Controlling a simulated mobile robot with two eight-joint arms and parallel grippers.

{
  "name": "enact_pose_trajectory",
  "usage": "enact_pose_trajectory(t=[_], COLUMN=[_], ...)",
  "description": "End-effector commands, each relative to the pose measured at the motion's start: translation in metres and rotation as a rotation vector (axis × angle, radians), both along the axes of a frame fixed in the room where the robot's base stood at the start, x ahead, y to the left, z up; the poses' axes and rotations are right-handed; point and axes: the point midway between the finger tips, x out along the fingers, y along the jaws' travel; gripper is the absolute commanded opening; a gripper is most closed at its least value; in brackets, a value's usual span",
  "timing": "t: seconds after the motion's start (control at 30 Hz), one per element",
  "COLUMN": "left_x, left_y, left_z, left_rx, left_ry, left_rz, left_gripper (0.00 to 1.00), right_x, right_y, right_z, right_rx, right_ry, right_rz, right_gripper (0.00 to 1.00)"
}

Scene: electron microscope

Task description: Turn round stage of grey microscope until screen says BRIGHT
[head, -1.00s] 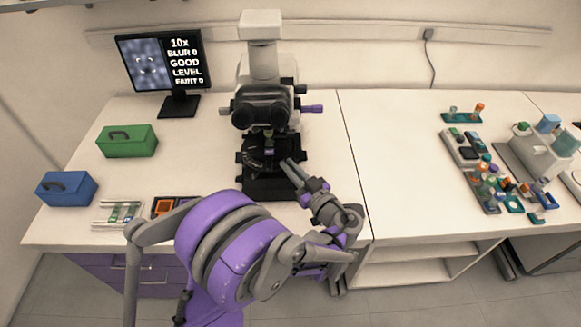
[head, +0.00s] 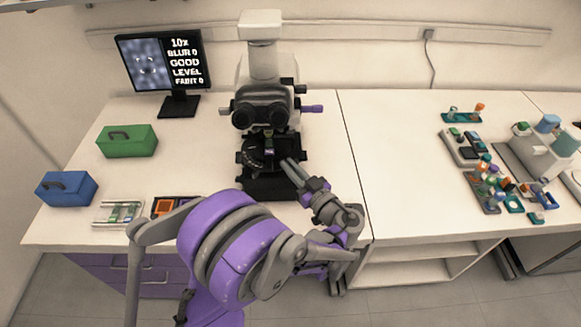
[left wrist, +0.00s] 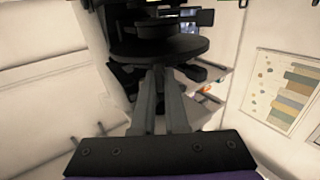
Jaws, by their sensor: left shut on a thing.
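The grey microscope (head: 261,75) stands at the back of the white bench. Its dark round stage (head: 255,155) sits below the eyepieces and shows in the left wrist view as a black disc (left wrist: 165,47). My left gripper (head: 288,165) reaches the stage from the front right, its fingers close together. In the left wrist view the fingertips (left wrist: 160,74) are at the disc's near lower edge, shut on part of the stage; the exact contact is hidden. The screen (head: 162,60) reads 10x, BLUR 0, GOOD, LEVEL and what looks like FAINT 0. My right gripper is not in view.
A green box (head: 127,141) and a blue box (head: 66,188) stand on the left of the bench. A slide tray (head: 119,214) and an orange-marked tray (head: 164,207) lie near the front edge. Racks of small items (head: 484,190) fill the right. The bench between is clear.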

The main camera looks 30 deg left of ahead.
Motion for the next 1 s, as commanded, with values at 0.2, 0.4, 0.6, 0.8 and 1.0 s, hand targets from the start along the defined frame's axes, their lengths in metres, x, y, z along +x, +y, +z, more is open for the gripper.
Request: enact_pose_trajectory(t=[0.2, 0.4, 0.6, 0.8, 1.0], left_x=[0.023, 0.043, 0.044, 0.043, 0.043], left_y=[-0.008, -0.011, -0.011, -0.011, -0.011], left_z=[-0.001, 0.000, 0.000, 0.000, 0.000], left_rx=[0.000, 0.001, 0.001, 0.001, 0.001], left_ry=[0.000, 0.000, 0.000, 0.000, 0.000], left_rz=[0.132, 0.127, 0.125, 0.125, 0.126], left_gripper=[0.00, 0.00, 0.00, 0.41, 0.41], right_x=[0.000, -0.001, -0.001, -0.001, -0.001], right_y=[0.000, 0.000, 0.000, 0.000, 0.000], right_z=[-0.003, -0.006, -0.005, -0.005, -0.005], right_rx=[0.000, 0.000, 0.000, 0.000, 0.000], right_ry=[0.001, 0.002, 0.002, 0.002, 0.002], right_rz=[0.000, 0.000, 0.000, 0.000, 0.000], right_gripper=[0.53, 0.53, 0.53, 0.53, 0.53])
